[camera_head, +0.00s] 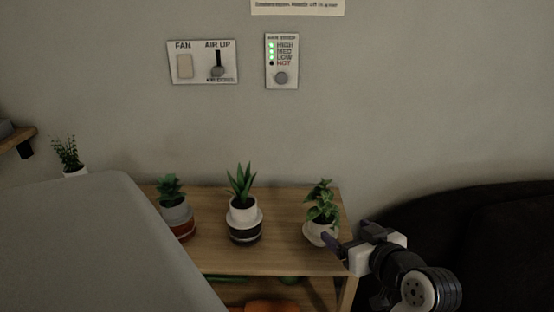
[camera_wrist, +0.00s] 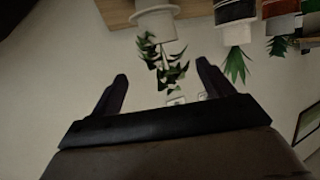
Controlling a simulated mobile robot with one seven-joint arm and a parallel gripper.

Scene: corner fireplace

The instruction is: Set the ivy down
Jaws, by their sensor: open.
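The ivy (camera_head: 321,208) is a leafy green plant in a white pot (camera_head: 318,234) at the right end of the wooden shelf's top (camera_head: 275,255). It stands upright on the wood. My gripper (camera_head: 347,236) is open at the shelf's right edge, with one finger close to the pot; I cannot tell whether they touch. In the wrist view, where the scene appears upside down, the white pot (camera_wrist: 156,22) is beyond the spread fingertips of my gripper (camera_wrist: 163,82). Ivy leaves show in line with the gap, and nothing is held.
A spiky plant in a white pot (camera_head: 243,213) with a dark base stands mid-shelf. A succulent (camera_head: 172,189) stands left of it. A large grey surface (camera_head: 100,245) blocks the lower left. A dark rounded object (camera_head: 470,230) lies right of the shelf. Wall panels (camera_head: 203,62) hang above.

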